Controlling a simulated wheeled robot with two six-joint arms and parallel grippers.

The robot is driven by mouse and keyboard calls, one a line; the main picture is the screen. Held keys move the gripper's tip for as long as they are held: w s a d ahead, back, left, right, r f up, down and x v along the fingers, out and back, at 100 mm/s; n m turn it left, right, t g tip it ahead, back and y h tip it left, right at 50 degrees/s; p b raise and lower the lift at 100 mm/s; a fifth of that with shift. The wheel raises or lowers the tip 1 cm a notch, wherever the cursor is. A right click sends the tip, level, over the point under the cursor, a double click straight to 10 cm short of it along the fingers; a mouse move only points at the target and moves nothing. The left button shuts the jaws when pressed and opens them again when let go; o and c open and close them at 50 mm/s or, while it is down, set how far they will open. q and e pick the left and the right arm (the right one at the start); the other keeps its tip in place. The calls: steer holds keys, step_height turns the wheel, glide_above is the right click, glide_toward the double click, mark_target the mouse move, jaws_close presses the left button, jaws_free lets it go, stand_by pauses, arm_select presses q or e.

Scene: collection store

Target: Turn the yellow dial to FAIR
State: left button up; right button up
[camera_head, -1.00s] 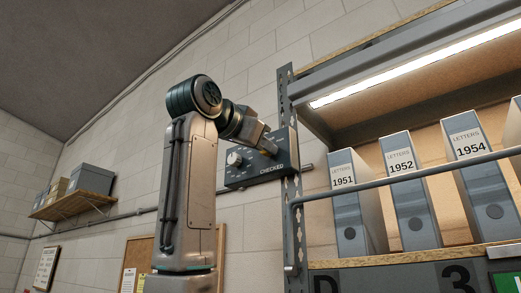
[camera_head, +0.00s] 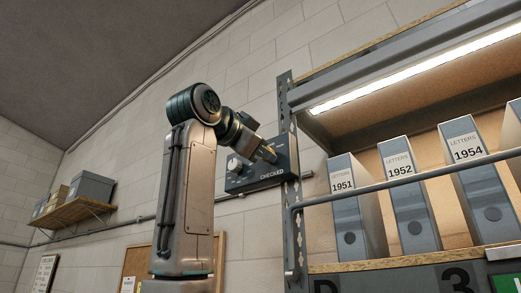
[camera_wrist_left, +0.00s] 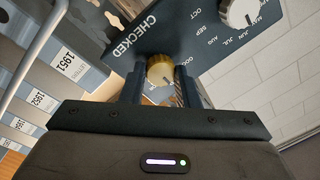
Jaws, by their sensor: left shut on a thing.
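The yellow dial (camera_wrist_left: 160,72) sits on a dark panel (camera_head: 258,182) marked CHECKED, fixed by the shelf upright. In the left wrist view the dial is between the two fingers of my left gripper (camera_wrist_left: 158,84), which is shut on it. A dark pointer line shows on the dial's face. In the head view my left gripper (camera_head: 267,152) reaches the panel from the upper left and covers most of the dial. The word FAIR cannot be read in either view. My right gripper is not in view.
A white dial (camera_head: 234,164) with month marks sits on the same panel, left of my gripper; it also shows in the left wrist view (camera_wrist_left: 240,12). The shelf upright (camera_head: 291,170) stands close on the right, with letter files (camera_head: 351,205) and a rail beyond.

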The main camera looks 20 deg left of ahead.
arm_select(q)
steer(key=o, duration=1)
steer(key=shift+w, duration=0.15)
steer(key=b+v, duration=0.5)
steer(key=v, duration=0.6)
steer(key=shift+b, duration=0.35)
steer(key=shift+w+d, duration=0.1)
steer(key=shift+w, duration=0.05)
